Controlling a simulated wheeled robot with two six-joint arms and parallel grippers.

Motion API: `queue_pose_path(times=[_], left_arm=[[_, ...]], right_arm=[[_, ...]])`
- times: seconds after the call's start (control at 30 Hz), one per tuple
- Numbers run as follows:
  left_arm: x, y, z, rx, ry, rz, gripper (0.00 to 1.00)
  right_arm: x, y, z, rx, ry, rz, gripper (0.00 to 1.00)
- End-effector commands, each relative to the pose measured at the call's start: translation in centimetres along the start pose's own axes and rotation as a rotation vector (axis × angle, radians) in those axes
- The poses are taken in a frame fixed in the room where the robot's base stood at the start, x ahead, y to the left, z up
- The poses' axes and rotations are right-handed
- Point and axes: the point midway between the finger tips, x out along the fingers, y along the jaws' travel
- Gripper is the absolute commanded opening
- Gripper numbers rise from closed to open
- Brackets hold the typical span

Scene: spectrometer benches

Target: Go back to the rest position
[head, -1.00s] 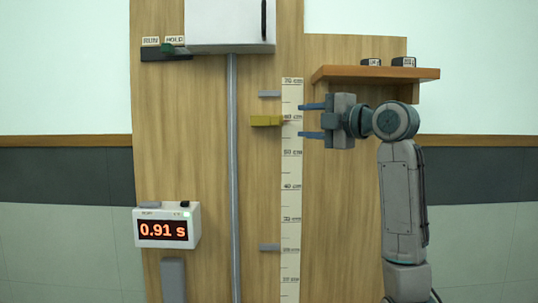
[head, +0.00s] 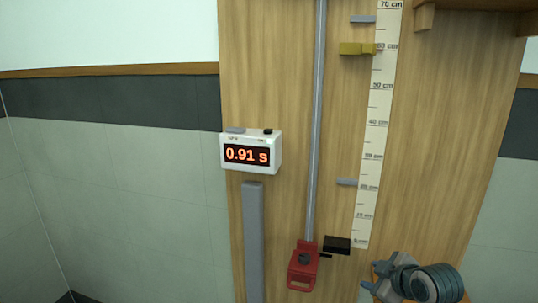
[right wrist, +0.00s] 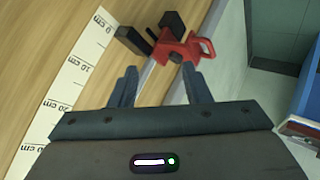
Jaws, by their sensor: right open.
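My right gripper (head: 372,277) is low at the right in the head view, to the right of the foot of the ruler. Its fingers are apart with nothing between them. In the right wrist view its two fingers (right wrist: 158,74) are spread. Beyond them a red clamp-like part (right wrist: 184,47) and a black block (right wrist: 135,40) show, apart from the fingers as far as I can tell. My left gripper is in neither view.
A wooden board (head: 440,150) carries a grey rod (head: 316,120), a ruler (head: 377,110), a yellow marker (head: 355,48) and a timer (head: 250,153) reading 0.91 s. A red part (head: 303,270) and black block (head: 337,245) sit low. A shelf (head: 470,5) is at upper right.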

Motion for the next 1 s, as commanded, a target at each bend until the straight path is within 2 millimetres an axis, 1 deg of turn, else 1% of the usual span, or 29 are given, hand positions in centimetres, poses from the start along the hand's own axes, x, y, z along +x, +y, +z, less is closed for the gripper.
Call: queue_pose_path(times=[0.03,0.07,0.1,0.17,0.2,0.27,0.3,0.4,0.43,0.5,0.6,0.8,1.0], left_arm=[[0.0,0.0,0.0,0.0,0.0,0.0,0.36],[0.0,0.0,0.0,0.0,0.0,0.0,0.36],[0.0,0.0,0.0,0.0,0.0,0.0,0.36],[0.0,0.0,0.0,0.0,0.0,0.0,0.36],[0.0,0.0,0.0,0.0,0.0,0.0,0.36],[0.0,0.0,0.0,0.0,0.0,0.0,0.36],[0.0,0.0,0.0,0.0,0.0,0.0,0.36],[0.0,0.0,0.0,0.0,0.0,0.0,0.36],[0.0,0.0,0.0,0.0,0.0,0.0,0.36],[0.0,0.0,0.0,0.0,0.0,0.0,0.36],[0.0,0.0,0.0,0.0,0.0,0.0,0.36],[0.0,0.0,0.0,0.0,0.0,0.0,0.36],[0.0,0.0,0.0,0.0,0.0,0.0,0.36]], right_arm=[[0.1,-2.8,2.3,0.055,-0.043,-0.024,0.44],[0.1,-4.2,3.4,0.089,-0.068,-0.033,0.44],[-0.1,-6.0,4.9,0.135,-0.1,-0.043,0.44],[-0.5,-8.7,7.1,0.203,-0.149,-0.056,0.44],[-0.9,-10.5,8.6,0.249,-0.183,-0.063,0.44],[-1.7,-13.1,10.7,0.315,-0.235,-0.071,0.44],[-2.4,-14.8,12.0,0.359,-0.271,-0.075,0.44],[-4.4,-18.7,15.1,0.466,-0.358,-0.077,0.44],[-5.1,-19.8,15.8,0.494,-0.382,-0.076,0.44],[-6.5,-21.7,17.3,0.551,-0.43,-0.07,0.44],[-8.2,-23.9,19.0,0.617,-0.488,-0.061,0.44],[-11.3,-27.1,21.3,0.716,-0.579,-0.04,0.44],[-14.3,-29.7,23.1,0.796,-0.66,-0.014,0.44]])
